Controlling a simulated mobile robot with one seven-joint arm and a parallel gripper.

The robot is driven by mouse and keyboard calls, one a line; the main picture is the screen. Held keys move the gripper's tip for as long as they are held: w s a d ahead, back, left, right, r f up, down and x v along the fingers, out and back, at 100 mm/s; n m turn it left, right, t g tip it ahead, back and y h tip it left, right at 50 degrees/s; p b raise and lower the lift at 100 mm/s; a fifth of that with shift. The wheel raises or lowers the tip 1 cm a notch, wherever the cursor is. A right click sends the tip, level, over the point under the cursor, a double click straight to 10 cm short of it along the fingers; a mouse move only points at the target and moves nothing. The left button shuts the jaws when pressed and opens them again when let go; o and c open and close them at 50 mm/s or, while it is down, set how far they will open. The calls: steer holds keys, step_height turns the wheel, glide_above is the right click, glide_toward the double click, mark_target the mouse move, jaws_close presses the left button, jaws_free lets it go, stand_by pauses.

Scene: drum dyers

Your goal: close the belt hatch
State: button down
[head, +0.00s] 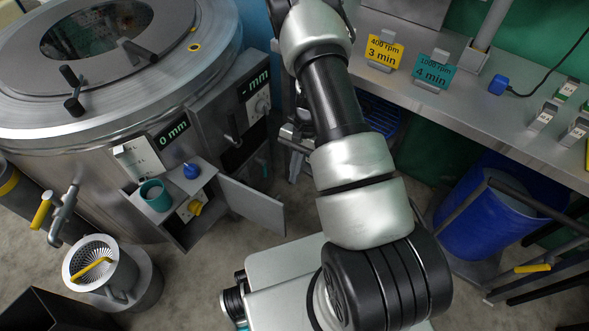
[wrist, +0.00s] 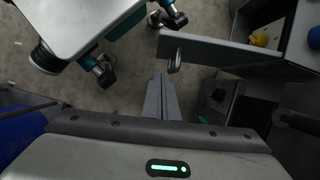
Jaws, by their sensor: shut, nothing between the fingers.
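The belt hatch (head: 252,205) is a flat grey door on the low front box of the drum machine. It stands open, swung out to the right, and the box's inside with a yellow knob (head: 194,208) shows. In the wrist view the hatch (wrist: 222,52) reaches in from the right, with a small metal handle (wrist: 175,63) near its free end. My gripper (wrist: 160,78) is shut and empty, its fingertips just below the handle in that picture. I cannot tell the depth between them. In the head view my gripper (head: 295,136) is partly hidden behind my arm.
A teal cup (head: 156,196) and a blue knob (head: 191,171) are on top of the box. A white perforated basket (head: 92,262) stands at lower left. A bench (head: 460,95) and a blue barrel (head: 490,210) are at right. Bare floor lies below the hatch.

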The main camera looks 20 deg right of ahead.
steer(key=s+a+f+b, duration=0.1)
steer(key=s+a+f, duration=0.3)
steer(key=f, duration=0.1)
steer(key=shift+a, duration=0.2)
steer(key=shift+s+a+f, duration=0.1)
steer(key=shift+s+a, duration=0.05)
stand_by(0.3)
